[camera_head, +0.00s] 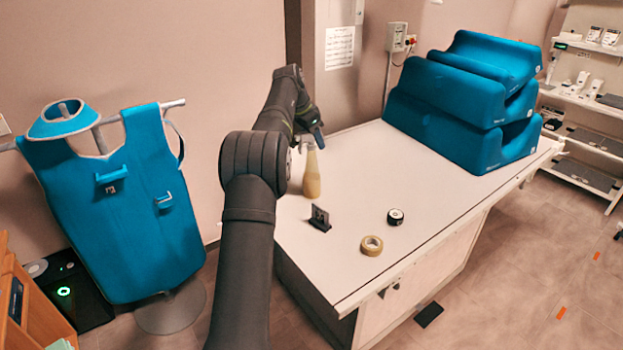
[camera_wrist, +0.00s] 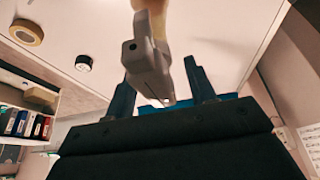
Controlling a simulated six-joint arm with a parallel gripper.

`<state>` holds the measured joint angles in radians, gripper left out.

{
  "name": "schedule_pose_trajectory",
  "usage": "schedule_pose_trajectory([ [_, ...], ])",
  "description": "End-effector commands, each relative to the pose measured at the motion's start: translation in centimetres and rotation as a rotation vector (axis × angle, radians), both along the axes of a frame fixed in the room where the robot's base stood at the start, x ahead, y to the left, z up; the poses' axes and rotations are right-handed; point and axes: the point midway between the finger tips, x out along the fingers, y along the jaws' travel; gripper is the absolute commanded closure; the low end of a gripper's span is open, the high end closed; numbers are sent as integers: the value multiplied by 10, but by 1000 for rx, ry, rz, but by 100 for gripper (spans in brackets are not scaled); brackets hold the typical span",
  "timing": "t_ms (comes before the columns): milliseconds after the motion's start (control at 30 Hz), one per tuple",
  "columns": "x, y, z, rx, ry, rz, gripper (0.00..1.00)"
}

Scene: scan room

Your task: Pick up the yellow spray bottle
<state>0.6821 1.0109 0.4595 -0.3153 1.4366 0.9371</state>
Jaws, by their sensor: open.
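The yellow spray bottle (camera_head: 312,178) stands upright on the white table, near its back left part. Its grey spray head (camera_wrist: 149,62) shows large in the wrist view, with a bit of the yellow body at the top edge. My gripper (camera_head: 314,136) is at the height of the bottle's top, and the arm partly hides this area in the head view. In the wrist view my gripper (camera_wrist: 160,78) is open, with one dark finger on each side of the spray head. I cannot tell whether either finger touches it.
On the white table (camera_head: 350,215) are a small black stand (camera_head: 320,218), a tan tape roll (camera_head: 371,245) and a black tape roll (camera_head: 395,216). Blue foam cushions (camera_head: 460,110) are stacked at the back right. A blue apron (camera_head: 115,200) hangs at left.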

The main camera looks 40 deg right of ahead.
Motion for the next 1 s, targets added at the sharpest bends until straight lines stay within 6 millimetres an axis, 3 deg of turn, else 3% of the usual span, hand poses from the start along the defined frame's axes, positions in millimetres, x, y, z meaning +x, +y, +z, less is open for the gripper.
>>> schedule_pose_trajectory([
  [167, 0, 0, 0, 0, -1, -1, 50],
  [433, 0, 0, 1, 0, -1, -1, 100],
  [1000, 0, 0, 1, 0, -1, -1, 100],
])
